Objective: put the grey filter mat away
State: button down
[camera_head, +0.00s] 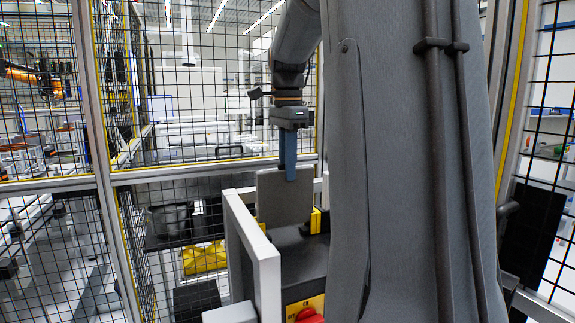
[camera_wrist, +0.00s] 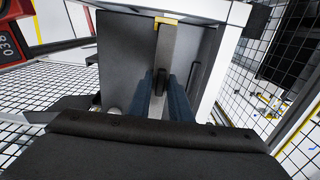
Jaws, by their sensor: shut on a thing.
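The grey filter mat (camera_head: 284,203) is a flat, upright panel in the head view, facing the camera. My gripper (camera_head: 289,176) points down with its blue fingers shut on the mat's upper edge. The mat hangs over a dark block inside a pale frame, beside yellow brackets (camera_head: 316,221). I cannot tell whether its lower edge touches anything. In the wrist view my gripper (camera_wrist: 160,82) shows both blue fingers close together, and a narrow grey-brown strip ahead of them looks like the mat edge-on (camera_wrist: 165,50). A yellow piece (camera_wrist: 167,21) shows at its far end.
A pale frame rail (camera_head: 250,240) runs along the left of the mat. A red knob (camera_head: 310,315) on a yellow plate is below. Black wire-mesh fencing (camera_head: 210,110) stands behind and to the left. A yellow object (camera_head: 204,257) lies beyond the mesh. My large grey arm hides the right side.

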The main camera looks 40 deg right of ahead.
jog(key=shift+f+b, duration=0.4)
jog(key=shift+f, duration=0.7)
dwell(0.3)
jog(key=c, duration=1.5)
grip_release()
jog(key=shift+c, duration=0.2)
jog(key=shift+r+b, duration=0.55)
jog(key=shift+r, duration=3.4)
